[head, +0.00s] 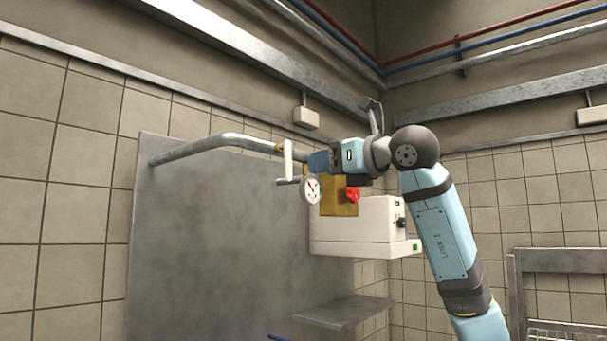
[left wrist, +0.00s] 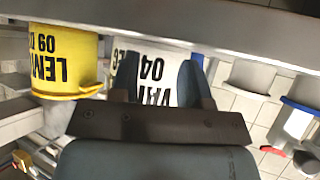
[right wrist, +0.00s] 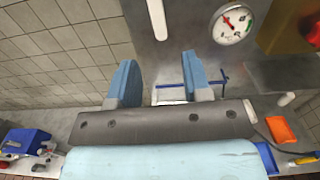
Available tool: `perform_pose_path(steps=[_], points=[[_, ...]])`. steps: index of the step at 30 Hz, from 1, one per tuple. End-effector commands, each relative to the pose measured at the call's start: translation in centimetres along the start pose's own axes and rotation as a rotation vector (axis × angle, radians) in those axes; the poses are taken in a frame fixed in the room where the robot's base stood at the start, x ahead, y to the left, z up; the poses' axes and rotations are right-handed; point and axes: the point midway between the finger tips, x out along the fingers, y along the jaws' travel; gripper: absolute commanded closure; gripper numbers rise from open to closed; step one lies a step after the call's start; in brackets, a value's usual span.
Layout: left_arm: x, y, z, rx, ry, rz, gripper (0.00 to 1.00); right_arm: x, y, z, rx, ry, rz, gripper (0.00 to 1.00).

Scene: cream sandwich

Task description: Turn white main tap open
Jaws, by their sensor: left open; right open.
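The white tap lever (head: 287,160) stands upright at the end of the grey pipe in the head view. My right gripper (head: 312,162) is just to the right of it, open. In the right wrist view the lever (right wrist: 156,18) shows at the top, beyond the open fingers (right wrist: 160,78) and roughly in line with the gap between them; nothing is held, and contact cannot be told. My left gripper (left wrist: 160,82) is open in its wrist view, near a white container marked VAN 04 (left wrist: 155,72); whether it touches it is unclear.
A round gauge (head: 311,190) hangs close below my right gripper. A red knob (head: 352,194) and a white box (head: 365,226) are behind. A yellow container (left wrist: 62,62) is beside my left gripper. An orange tray (right wrist: 282,129) lies lower down.

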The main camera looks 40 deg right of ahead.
Motion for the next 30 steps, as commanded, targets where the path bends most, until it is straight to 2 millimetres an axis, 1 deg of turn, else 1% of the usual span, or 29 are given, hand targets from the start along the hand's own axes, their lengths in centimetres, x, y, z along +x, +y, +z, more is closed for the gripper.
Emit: perform_pose_path(steps=[1,3,6,9,30], points=[[0.2,0.0,0.2,-0.002,0.0,0.0,0.57,-1.0,0.0,-0.1,-0.002,-0.002,-0.001,0.55],[0.2,0.0,0.2,-0.004,0.0,0.001,0.57,-2.1,0.0,-0.1,-0.002,-0.001,-0.002,0.55],[0.3,0.0,0.2,-0.006,0.001,0.001,0.57,-3.2,0.0,0.0,-0.001,-0.001,0.0,0.55],[0.3,0.0,0.2,-0.007,0.001,0.001,0.57,-3.8,0.0,0.0,-0.001,-0.001,0.0,0.55],[0.3,0.0,0.0,-0.008,0.003,0.0,0.57,-4.0,0.0,0.0,0.0,0.0,0.0,0.55]])
